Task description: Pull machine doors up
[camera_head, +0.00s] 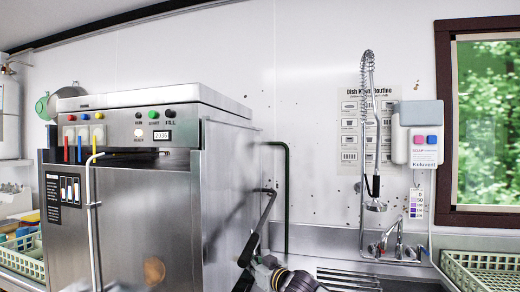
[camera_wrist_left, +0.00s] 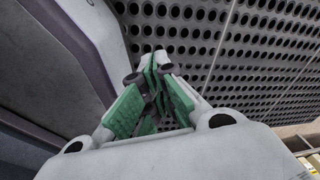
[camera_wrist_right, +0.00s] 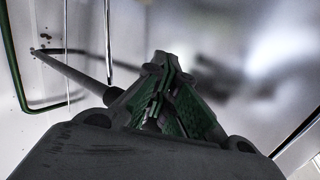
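The steel dish machine (camera_head: 115,215) stands at left in the head view, its front door panel down. A steel bar handle (camera_head: 92,205) runs down its front. A dark lever (camera_head: 258,228) slants down at the machine's right side; it also shows in the right wrist view (camera_wrist_right: 75,74). My right gripper (camera_head: 262,268) is low beside the lever. In the right wrist view my right gripper (camera_wrist_right: 165,65) has its green-padded fingers together; the lever passes behind its left side, and no grip on it shows. My left gripper (camera_wrist_left: 155,60) is shut and empty before a perforated dark surface (camera_wrist_left: 225,45).
A green pipe (camera_head: 287,195) runs along the wall beside the machine. A spray hose (camera_head: 368,130) and tap (camera_head: 395,240) stand over the sink at right. Green racks are at the lower left (camera_head: 30,257) and lower right (camera_head: 485,268).

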